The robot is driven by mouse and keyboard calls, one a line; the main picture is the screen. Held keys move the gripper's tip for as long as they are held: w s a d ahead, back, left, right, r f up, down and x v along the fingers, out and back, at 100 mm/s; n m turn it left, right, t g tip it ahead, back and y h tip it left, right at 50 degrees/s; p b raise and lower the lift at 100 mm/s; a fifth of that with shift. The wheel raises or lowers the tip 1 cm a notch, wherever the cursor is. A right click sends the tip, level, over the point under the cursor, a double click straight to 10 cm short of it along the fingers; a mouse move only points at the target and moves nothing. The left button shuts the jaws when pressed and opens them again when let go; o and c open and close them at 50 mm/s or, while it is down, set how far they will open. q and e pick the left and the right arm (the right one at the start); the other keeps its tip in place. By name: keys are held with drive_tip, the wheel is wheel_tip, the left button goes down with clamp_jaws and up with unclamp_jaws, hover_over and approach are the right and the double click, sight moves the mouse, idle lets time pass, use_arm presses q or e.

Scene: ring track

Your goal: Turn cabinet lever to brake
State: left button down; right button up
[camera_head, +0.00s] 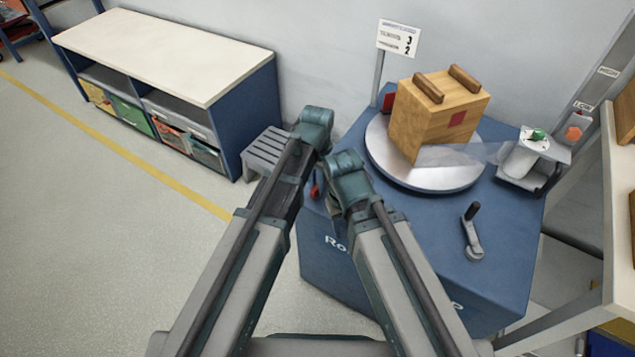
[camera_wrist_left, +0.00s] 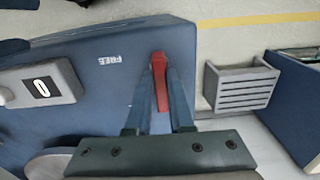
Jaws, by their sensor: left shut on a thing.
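The red lever (camera_wrist_left: 160,80) on the blue cabinet (camera_wrist_left: 110,92) sits between the two fingertips of my left gripper (camera_wrist_left: 160,78), which is shut on it. The word FREE is printed on the cabinet, left of the lever in the left wrist view. In the head view a small red part of the lever (camera_head: 315,190) shows at the left side of the cabinet (camera_head: 490,265), beside my arms. My left gripper's fingers are mostly hidden there. My right arm's wrist is over the cabinet's near left edge, and its gripper is hidden.
A wooden box (camera_head: 432,115) sits on the round turntable (camera_head: 400,172). A crank handle (camera_head: 472,235) and a white roll (camera_head: 522,158) are to the right. A grey slatted box (camera_head: 268,152) stands left of the cabinet, near a shelf unit (camera_head: 160,50). Open floor lies to the left.

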sight(317, 186)
use_arm(q)
drive_tip(key=shift+n, duration=0.3)
drive_tip(key=c, duration=0.8)
unclamp_jaws()
wheel_tip(317, 186, up, 14)
drive_tip(key=p, duration=1.4)
drive_tip(key=shift+f, duration=0.1)
